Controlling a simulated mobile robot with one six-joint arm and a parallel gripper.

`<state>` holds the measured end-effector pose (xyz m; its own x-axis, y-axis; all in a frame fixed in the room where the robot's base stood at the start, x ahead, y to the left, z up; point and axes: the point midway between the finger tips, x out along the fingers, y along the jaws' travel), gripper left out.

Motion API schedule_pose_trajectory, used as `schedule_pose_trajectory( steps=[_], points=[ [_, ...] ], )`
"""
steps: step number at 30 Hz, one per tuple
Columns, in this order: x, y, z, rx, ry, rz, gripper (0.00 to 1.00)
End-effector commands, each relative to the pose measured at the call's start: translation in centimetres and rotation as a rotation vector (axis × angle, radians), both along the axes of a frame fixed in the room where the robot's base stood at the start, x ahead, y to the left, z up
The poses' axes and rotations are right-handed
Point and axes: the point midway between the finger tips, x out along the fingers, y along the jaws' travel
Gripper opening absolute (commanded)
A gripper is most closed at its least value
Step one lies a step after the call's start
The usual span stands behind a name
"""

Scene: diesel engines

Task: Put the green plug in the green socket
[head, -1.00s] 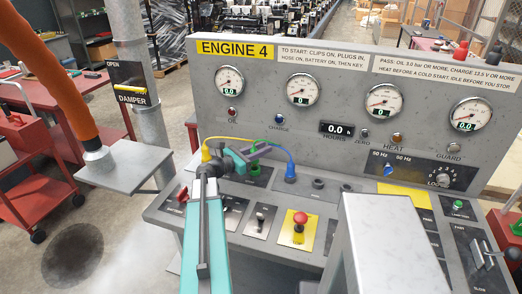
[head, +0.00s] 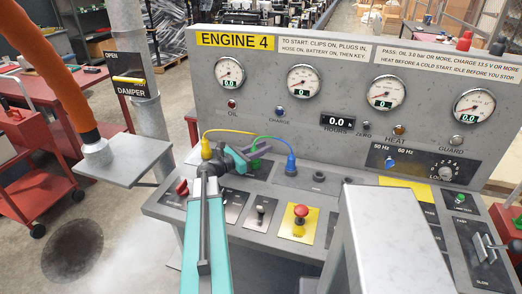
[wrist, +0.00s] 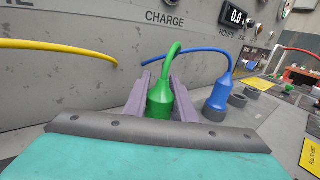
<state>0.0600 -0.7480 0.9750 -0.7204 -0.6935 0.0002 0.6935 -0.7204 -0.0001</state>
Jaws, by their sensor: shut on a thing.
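My gripper (head: 257,154) is shut on the green plug (wrist: 160,100), which sits upright between the two purple-grey fingers in the wrist view. Its green cable bends up and to the right. In the head view the green plug (head: 255,164) is mostly behind the fingers, low over the console's row of sockets. The green socket is not visible, so I cannot tell whether the plug touches or enters it.
A blue plug (wrist: 217,97) stands in a grey socket close to the right of the green plug. Empty round sockets (head: 319,177) lie further right. A yellow plug (head: 206,150) with its cable is on the left. The gauge panel (head: 335,85) rises close behind.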

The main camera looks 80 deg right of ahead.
Motion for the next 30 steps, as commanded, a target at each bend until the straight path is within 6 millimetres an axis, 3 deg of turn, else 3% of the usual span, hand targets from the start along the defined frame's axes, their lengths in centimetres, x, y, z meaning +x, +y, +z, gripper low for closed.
schedule_pose_trajectory(
  steps=[3, 4, 8, 20, 30],
  points=[
    [0.0, 0.0, 0.0, 0.0, 0.0, 0.0, 0.0],
    [0.0, 0.0, 0.0, 0.0, 0.0, 0.0, 0.27],
    [0.0, 0.0, 0.0, 0.0, 0.0, 0.0, 0.45],
    [0.3, 0.3, -0.1, 0.0, 0.0, 0.0, 0.45],
    [2.8, 2.7, -0.2, -0.001, -0.001, 0.002, 0.45]
  ],
)
